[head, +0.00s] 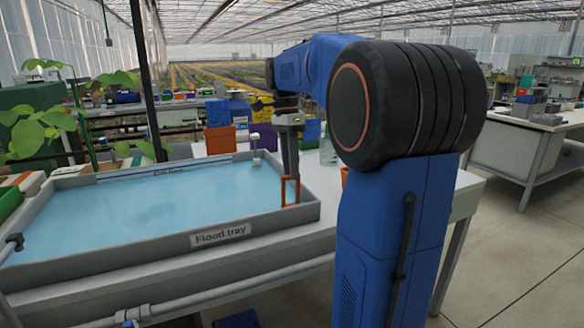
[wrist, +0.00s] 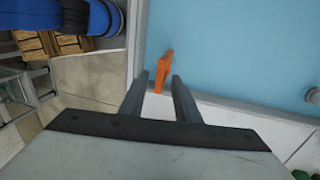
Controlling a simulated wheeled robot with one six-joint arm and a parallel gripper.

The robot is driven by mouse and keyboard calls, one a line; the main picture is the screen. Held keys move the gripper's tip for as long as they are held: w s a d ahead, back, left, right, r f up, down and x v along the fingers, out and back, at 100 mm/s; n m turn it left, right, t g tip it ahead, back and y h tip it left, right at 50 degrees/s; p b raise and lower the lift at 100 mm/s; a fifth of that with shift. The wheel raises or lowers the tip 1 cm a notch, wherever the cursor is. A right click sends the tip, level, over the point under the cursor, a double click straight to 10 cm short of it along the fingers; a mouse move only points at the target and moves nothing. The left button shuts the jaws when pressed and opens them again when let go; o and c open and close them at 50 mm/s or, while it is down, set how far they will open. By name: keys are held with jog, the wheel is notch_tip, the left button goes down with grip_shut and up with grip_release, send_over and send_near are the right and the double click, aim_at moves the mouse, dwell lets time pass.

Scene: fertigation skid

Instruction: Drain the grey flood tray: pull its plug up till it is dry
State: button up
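The grey flood tray (head: 262,228) sits on a bench at the left and holds light blue water, which covers its floor. Its rim also shows in the wrist view (wrist: 235,106). An orange upright loop handle, the plug's pull (head: 284,192), stands at the tray's near right corner. In the wrist view the orange pull (wrist: 164,68) shows just past and between my fingertips, with gaps at both sides. My gripper (wrist: 160,76) is open and empty. In the head view my gripper (head: 291,174) points down at the orange pull. The plug's lower end is hidden.
A small white fitting (head: 255,141) stands at the tray's back edge. Orange (head: 219,138) and blue containers stand behind the tray. Leafy plants (head: 45,125) and a dark post are at the left. Another bench (head: 515,140) is at the right, with clear floor before it.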

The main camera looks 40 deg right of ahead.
jog(key=shift+c, duration=0.2)
grip_shut()
jog(key=shift+r, duration=1.75)
jog(key=shift+o, duration=0.2)
grip_release()
notch_tip(320, 180, up, 12)
jog(key=w, duration=0.2)
jog(key=shift+w+d, duration=0.15)
jog(key=shift+d, duration=0.15)
jog(key=shift+f, duration=0.1)
